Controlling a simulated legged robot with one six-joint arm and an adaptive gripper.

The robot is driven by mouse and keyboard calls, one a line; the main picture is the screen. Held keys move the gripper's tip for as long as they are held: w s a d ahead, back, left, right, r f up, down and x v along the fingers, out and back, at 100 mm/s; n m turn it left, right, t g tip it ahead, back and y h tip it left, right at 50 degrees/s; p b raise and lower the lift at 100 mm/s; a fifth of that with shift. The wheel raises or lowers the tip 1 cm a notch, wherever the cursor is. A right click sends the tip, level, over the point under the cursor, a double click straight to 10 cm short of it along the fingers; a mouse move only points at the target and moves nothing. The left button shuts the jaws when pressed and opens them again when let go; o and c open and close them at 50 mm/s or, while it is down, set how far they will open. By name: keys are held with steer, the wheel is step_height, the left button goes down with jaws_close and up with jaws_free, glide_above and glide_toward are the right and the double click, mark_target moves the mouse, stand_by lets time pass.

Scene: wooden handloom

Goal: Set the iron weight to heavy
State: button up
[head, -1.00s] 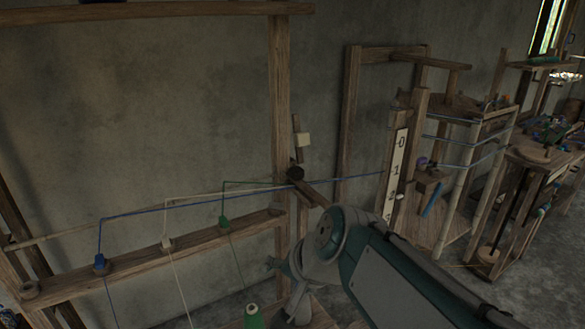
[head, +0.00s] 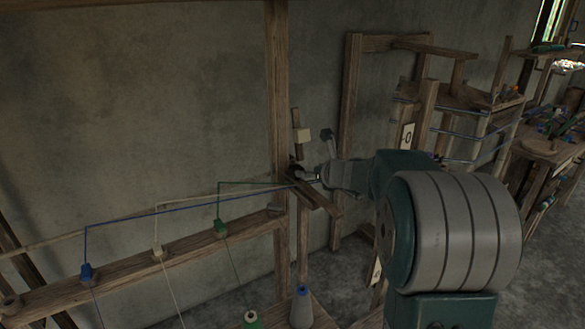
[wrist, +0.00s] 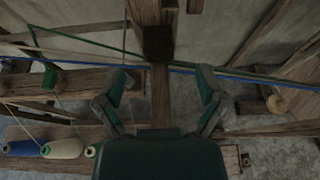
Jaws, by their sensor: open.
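The dark block that looks like the iron weight (wrist: 158,43) sits on a wooden lever bar (wrist: 160,95) in the wrist view. In the head view the slanted lever bar (head: 322,200) shows, with the weight mostly hidden by my gripper. My gripper (wrist: 161,82) is open and empty, its two fingers spread on either side of the bar, short of the dark block. In the head view my gripper (head: 306,174) is beside the upright post at the weight. No light or heavy marking is readable at the lever.
Blue and green threads (wrist: 235,72) cross close to my fingers. A beam with thread guides (head: 160,252) runs left. A numbered board (head: 407,137) stands right.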

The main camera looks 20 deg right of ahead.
mark_target(293, 168)
steer(key=x, duration=0.9)
steer(key=shift+w+a+f, duration=0.1)
steer(key=shift+w+f, duration=0.05)
steer(key=shift+f, duration=0.05)
jaws_close()
